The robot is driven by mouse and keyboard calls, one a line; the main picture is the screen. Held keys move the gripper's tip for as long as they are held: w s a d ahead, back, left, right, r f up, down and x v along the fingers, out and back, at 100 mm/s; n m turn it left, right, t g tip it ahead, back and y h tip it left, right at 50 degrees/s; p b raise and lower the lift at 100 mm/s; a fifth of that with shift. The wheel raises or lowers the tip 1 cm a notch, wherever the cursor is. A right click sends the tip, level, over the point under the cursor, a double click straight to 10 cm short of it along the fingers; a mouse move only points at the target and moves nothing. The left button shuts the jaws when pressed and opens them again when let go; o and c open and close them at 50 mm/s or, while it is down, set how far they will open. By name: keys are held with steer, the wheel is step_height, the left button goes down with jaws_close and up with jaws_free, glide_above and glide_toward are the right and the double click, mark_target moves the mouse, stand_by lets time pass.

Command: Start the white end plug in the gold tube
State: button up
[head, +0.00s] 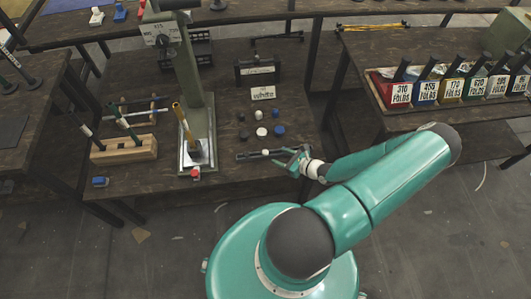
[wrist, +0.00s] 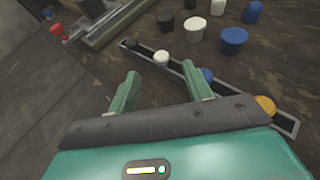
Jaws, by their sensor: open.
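The gold tube (head: 182,120) stands slightly tilted at the green press (head: 190,80), its lower end at the metal base plate (head: 187,170). A white end plug (wrist: 161,58) sits in a narrow dark tray (wrist: 286,121), between a black plug (wrist: 131,45) and a blue plug (wrist: 206,75). My gripper (wrist: 159,75) is open and empty, its fingers reaching toward the tray with the white plug just beyond the gap between them. In the head view my gripper (head: 290,158) is at the tray's right part. The wrist view does not show the gold tube.
Loose plugs stand behind the tray, including a white one (wrist: 195,28), a blue one (wrist: 234,40) and a black one (wrist: 165,22). A small sign reads "White" (head: 263,93). A wooden tool block (head: 124,149) is left of the press. Labelled bins (head: 425,91) stand on the right table.

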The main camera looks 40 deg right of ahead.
mark_target(267, 152)
steer(key=x, duration=0.6)
steer(key=shift+w+f, duration=0.15)
steer(key=shift+f, duration=0.25)
steer(key=shift+c, duration=0.4)
steer(key=c, duration=1)
